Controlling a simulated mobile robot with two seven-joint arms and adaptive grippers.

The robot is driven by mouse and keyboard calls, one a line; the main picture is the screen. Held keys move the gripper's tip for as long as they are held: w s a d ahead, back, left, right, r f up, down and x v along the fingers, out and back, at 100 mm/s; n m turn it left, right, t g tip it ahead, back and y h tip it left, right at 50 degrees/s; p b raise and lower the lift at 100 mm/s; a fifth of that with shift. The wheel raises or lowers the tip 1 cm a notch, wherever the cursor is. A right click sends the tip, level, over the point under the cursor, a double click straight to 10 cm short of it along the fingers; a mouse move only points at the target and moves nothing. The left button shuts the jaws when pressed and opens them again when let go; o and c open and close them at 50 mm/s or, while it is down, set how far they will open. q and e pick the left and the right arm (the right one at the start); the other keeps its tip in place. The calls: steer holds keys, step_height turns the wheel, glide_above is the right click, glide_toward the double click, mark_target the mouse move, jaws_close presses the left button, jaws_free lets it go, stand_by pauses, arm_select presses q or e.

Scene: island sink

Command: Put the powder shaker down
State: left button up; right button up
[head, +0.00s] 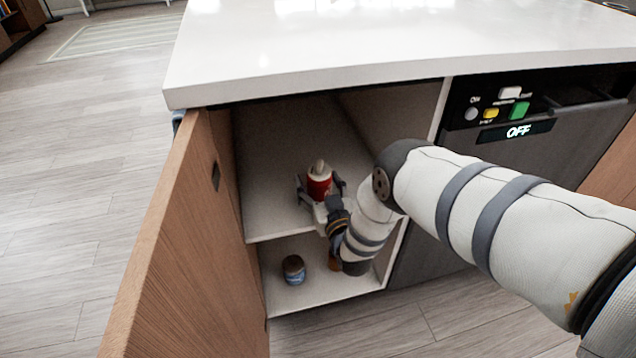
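The powder shaker (319,182) is red with a pale grey, pointed top and stands upright over the upper shelf of the open cabinet. My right gripper (320,188) reaches into the cabinet from the right. Its two dark fingers are spread on either side of the shaker, with what looks like small gaps between them and it. The gripper hides the shaker's base, so contact with the shelf (268,190) is hard to tell. My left gripper is not in view.
A small dark jar (293,269) stands on the lower shelf, and an orange-brown item (334,262) is partly hidden behind my arm. The wooden door (180,260) is open at left. The white countertop (380,40) overhangs the cabinet. A dishwasher (500,150) is at right.

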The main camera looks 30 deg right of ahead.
steer(key=shift+r, duration=0.25)
steer(key=s+a+p, duration=0.2)
steer(key=s+p, duration=0.1)
steer(key=s, duration=0.9)
steer(key=s+a+f+g+y, duration=0.1)
steer(key=s+a+f+g, duration=0.1)
steer(key=s+f+g, duration=0.45)
steer(key=s+a+f+n+g+y, duration=0.1)
steer(key=s+f, duration=0.2)
steer(key=s, duration=0.6)
steer(key=s+a+f+g+y, duration=0.15)
steer(key=s+f+g, duration=0.25)
steer(key=s, duration=0.4)
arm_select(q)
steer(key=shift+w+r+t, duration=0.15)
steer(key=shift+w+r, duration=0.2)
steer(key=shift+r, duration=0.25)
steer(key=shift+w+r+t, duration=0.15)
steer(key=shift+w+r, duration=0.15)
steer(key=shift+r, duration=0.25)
arm_select(e)
steer(key=s+r+g, duration=0.4)
steer(key=s+g, duration=0.1)
steer(key=s, duration=0.9)
steer(key=s+r+g, duration=0.5)
steer(key=s+g, duration=0.1)
steer(key=s, duration=0.8)
steer(key=shift+a+n, duration=0.35)
steer(key=shift+n, duration=0.05)
